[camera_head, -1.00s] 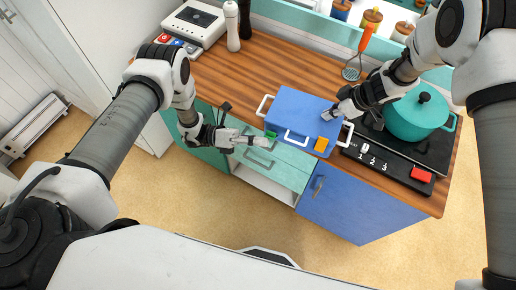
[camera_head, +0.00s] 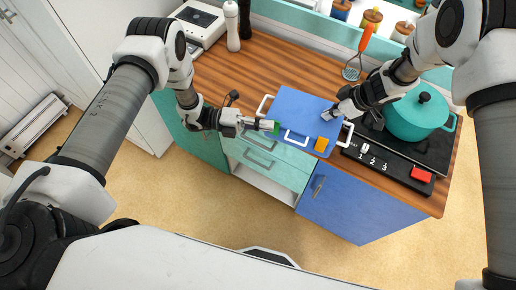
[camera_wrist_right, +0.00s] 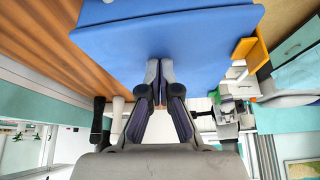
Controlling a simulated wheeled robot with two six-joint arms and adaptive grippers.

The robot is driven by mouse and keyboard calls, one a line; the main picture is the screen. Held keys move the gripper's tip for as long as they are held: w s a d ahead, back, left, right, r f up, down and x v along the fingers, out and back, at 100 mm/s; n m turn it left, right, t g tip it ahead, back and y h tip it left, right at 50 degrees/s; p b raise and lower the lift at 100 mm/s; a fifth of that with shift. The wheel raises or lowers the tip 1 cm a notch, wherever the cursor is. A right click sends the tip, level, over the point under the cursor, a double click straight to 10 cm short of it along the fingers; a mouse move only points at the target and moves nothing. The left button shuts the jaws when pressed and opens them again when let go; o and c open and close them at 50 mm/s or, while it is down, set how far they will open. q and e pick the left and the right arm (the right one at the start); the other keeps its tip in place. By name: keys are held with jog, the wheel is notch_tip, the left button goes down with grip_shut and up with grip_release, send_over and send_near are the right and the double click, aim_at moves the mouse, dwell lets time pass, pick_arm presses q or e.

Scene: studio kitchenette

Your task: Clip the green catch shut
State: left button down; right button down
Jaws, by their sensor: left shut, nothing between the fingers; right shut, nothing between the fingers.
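The blue box (camera_head: 297,108) stands on the wooden counter with its flat lid down. The green catch (camera_head: 277,128) is at the left of its front side, small and partly covered by my left gripper. My left gripper (camera_head: 272,125) is shut and empty, its tips at the green catch, seemingly touching it. Whether the catch is fastened I cannot tell. The orange catch (camera_head: 321,144) is at the right of the front. My right gripper (camera_head: 329,114) is shut and empty, tips at the lid's right part; in the right wrist view its fingers meet against the blue lid (camera_wrist_right: 200,30).
White handles are on the box's ends and front. Drawers (camera_head: 265,160) are below the counter edge.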

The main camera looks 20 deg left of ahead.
dwell(0.6)
pick_arm(q)
jog(key=s+a, duration=0.5)
jog(key=a, duration=0.5)
jog(key=shift+a, duration=0.3)
